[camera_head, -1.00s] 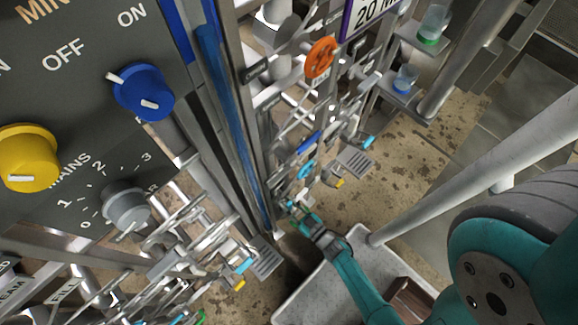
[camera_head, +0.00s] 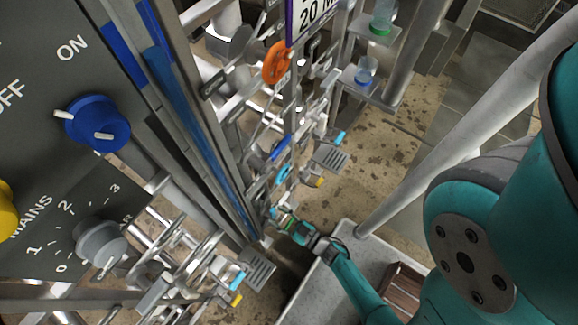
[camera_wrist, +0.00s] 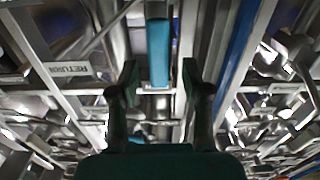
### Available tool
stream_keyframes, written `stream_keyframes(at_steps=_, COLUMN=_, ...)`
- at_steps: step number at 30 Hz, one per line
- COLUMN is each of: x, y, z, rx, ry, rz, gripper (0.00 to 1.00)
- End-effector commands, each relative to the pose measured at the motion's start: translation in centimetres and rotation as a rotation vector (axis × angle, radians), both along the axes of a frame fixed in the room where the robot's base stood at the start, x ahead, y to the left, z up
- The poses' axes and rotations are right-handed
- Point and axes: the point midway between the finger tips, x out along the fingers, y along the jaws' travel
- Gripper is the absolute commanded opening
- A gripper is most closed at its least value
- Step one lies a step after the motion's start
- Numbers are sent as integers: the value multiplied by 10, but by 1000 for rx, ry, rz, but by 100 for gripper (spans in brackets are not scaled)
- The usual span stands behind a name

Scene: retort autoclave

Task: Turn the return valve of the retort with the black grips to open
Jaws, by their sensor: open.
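My gripper (camera_wrist: 160,78) is open in the wrist view, one dark finger on each side. A light-blue bar-shaped handle (camera_wrist: 158,50) stands upright in the picture between the fingertips, with a gap on both sides. A plate reading RETURN (camera_wrist: 68,68) is left of it. In the head view my gripper (camera_head: 277,213) is low among the pipework, beside the blue frame post; its fingertips are small and partly lost in the pipes. I cannot make out black grips, so I cannot tell which retort the handle belongs to.
A control panel with a blue knob (camera_head: 97,123) and a grey dial (camera_head: 101,243) fills the left. An orange handwheel (camera_head: 277,62) and a cyan wheel (camera_head: 283,173) are on the pipework. A grey tray (camera_head: 345,256) lies below my arm.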

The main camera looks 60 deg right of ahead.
Motion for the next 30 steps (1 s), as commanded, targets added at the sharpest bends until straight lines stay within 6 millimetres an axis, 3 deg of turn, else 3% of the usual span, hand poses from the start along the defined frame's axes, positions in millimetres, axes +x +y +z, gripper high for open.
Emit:
stream_keyframes(at_steps=10, x=-20, y=-1, z=0, rx=0, ry=1, rz=-4, gripper=48)
stream_keyframes(at_steps=30, x=-42, y=-1, z=0, rx=-3, ry=0, rz=-2, gripper=48)
